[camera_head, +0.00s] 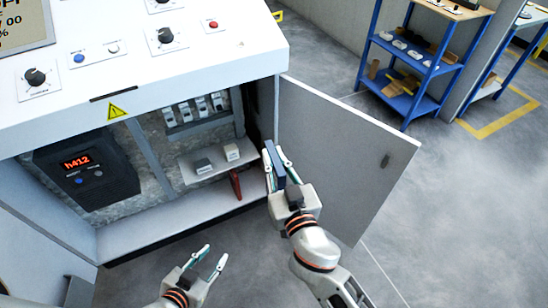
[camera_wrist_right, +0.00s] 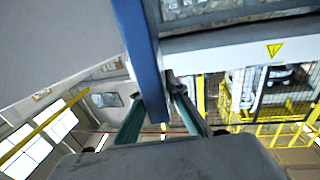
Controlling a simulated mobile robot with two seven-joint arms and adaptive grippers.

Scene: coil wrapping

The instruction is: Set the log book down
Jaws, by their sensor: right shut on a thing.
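My right gripper (camera_head: 278,160) is shut on the log book (camera_head: 274,166), a thin dark blue block held upright between the fingers. It is in front of the cabinet's open right side, near the door hinge. In the right wrist view, the blue log book (camera_wrist_right: 146,62) runs down between the fingers of my right gripper (camera_wrist_right: 158,112). Its far end is out of that view. My left gripper (camera_head: 210,260) is open and empty, low in front of the cabinet.
The open cabinet (camera_head: 165,222) has a small inner shelf (camera_head: 216,164) bearing two small blocks. A red-brown object (camera_head: 235,184) stands below it. The cabinet door (camera_head: 345,165) is swung open to the right. A blue rack (camera_head: 408,100) stands at the back right.

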